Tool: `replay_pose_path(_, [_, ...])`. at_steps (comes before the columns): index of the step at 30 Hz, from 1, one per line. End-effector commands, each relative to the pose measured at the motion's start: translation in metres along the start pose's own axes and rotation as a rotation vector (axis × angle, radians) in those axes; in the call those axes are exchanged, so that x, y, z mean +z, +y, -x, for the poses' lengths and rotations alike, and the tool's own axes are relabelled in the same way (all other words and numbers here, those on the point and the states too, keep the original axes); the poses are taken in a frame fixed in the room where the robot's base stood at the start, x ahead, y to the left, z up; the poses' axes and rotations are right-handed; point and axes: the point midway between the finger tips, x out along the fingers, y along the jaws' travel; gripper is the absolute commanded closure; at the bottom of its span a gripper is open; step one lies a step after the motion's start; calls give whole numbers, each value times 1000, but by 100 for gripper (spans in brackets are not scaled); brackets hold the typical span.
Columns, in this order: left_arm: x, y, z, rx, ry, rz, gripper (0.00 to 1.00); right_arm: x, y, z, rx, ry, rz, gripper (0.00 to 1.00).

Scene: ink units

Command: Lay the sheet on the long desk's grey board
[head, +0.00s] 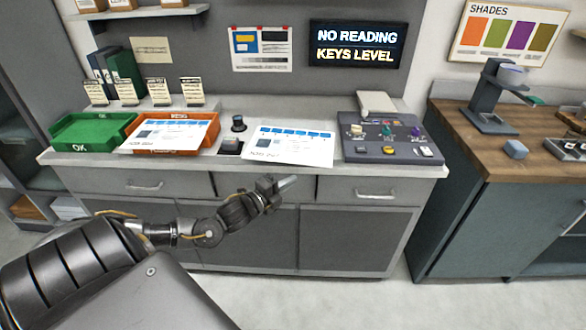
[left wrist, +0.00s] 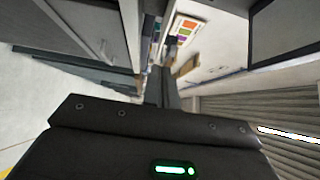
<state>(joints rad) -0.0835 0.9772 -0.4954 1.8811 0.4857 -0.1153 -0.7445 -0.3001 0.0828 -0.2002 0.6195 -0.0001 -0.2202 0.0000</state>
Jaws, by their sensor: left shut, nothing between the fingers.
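A white printed sheet (head: 290,144) with a blue band lies on the long desk (head: 95,160), in the middle, its front edge near the desk's front. A second printed sheet (head: 165,134) lies across the orange tray (head: 205,130). I cannot make out a separate grey board; the middle sheet may cover it. My left gripper (head: 287,183) is shut and empty, in front of the drawers and just below the middle sheet, apart from it. In the left wrist view its fingers (left wrist: 165,88) are dark and hard to make out. My right gripper is not in view.
A green tray (head: 90,133) stands at the left. A small dark knob device (head: 235,140) sits between the sheets. A sign (head: 357,45) reads "NO READING KEYS LEVEL". A wood-topped counter (head: 480,150) is at right.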

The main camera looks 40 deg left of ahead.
Motion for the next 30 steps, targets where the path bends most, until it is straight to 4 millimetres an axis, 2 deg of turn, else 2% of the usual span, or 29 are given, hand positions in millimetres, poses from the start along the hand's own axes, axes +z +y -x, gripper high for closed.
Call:
replay_pose_path(3, [0, -4, -24, -3, -1, 0, 100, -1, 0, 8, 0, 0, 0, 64])
replay_pose_path(9, [20, -1, -41, 1, -1, -2, 100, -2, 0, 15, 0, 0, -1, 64])
replay_pose_path(15, [28, 0, -47, 2, -1, 0, 100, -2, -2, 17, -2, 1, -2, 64])
replay_pose_path(25, [29, 1, -48, 1, -1, 0, 100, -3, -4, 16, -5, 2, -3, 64])
replay_pose_path(30, [45, 4, -65, -4, -2, -3, 100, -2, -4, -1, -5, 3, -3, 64])
